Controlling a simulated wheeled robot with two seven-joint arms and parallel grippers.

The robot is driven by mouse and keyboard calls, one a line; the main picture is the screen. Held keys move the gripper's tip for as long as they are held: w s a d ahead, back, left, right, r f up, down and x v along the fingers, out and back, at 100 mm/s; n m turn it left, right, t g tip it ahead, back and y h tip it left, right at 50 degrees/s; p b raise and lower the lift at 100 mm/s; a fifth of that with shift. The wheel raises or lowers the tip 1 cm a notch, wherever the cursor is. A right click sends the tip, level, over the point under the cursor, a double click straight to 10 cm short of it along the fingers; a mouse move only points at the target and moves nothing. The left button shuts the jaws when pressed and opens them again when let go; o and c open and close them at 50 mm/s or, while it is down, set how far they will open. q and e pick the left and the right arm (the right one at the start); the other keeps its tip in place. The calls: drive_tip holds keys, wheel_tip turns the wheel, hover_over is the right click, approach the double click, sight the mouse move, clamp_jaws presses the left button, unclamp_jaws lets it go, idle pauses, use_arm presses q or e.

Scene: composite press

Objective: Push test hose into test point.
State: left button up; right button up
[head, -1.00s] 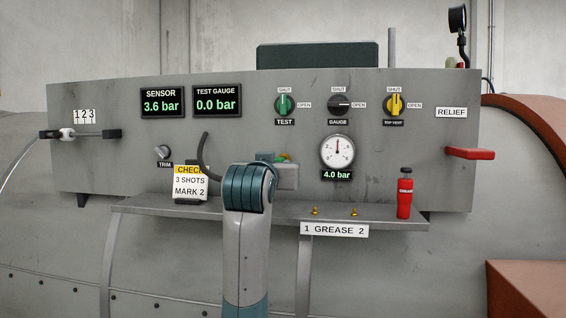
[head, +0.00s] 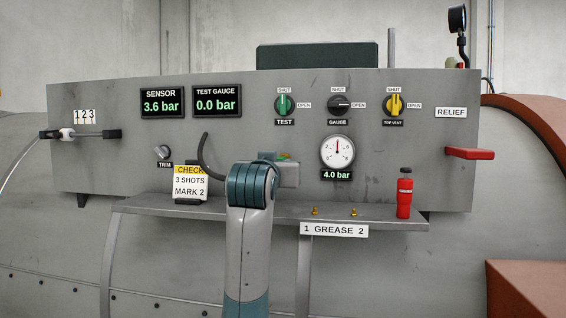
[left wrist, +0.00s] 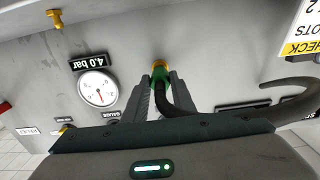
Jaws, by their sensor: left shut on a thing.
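The black test hose (head: 204,163) curves down from the panel and goes behind my left arm in the head view. In the left wrist view the hose (left wrist: 178,105) runs between the fingers of my left gripper (left wrist: 161,85). The gripper is shut on its end, which has a green collar (left wrist: 160,73). A brass-coloured test point (left wrist: 158,63) shows right at the collar, against the panel. I cannot tell how far the hose end is seated. My arm mostly hides this spot in the head view. My right gripper is not in view.
The panel has a green TEST valve (head: 283,104), a GAUGE valve (head: 339,103) and a yellow TOP VENT valve (head: 394,103). The TEST GAUGE display (head: 217,101) reads 0.0 bar. A shelf (head: 270,211) with grease points and a red bottle (head: 404,196) juts out below.

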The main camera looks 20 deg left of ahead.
use_arm(q)
drive_tip(key=shift+w+a, duration=0.15)
drive_tip(key=shift+w, duration=0.4)
idle(0.9)
drive_tip(key=o, duration=1.1)
drive_tip(key=shift+b+v, duration=0.65)
drive_tip(key=shift+v, duration=0.2)
drive_tip(key=b+v, duration=0.6)
drive_tip(key=v, duration=0.9)
drive_tip(key=shift+s+b, duration=0.35)
drive_tip(key=shift+b, duration=0.05)
drive_tip(key=shift+f, duration=0.1)
